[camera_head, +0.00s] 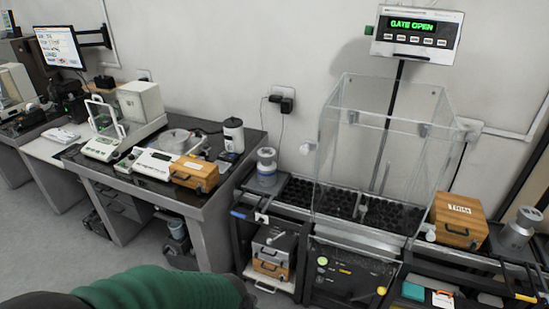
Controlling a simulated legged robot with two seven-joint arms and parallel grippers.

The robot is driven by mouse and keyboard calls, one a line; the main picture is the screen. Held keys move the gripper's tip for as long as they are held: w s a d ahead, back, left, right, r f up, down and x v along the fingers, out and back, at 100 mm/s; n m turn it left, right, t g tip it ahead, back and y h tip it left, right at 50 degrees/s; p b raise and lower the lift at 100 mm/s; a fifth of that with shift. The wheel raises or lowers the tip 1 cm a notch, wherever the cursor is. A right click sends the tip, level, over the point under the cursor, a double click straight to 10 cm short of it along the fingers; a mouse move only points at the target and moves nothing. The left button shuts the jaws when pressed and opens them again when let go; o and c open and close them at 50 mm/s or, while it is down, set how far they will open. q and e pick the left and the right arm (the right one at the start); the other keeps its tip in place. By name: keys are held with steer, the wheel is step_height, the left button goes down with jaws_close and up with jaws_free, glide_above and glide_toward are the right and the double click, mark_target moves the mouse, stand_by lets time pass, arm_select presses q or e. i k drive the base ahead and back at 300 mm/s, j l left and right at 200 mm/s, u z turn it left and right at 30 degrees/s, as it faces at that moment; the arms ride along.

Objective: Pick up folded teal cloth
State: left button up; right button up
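A small teal item (413,291), which looks like the folded teal cloth, lies on the lower shelf of the cart at the bottom right. It is small in the picture, and its folds cannot be made out.
A clear box (385,150) stands on a black grid-topped bench under a display (416,34) reading "GATE OPEN". A wooden box (459,220) marked "TRIM" and a metal canister (518,229) stand above the shelf. Grey floor (60,245) is free at the left.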

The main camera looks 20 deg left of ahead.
mark_target(411, 291)
steer(key=i+l+u, duration=0.45)
steer(key=i+l, duration=0.65)
steer(key=i, duration=0.15)
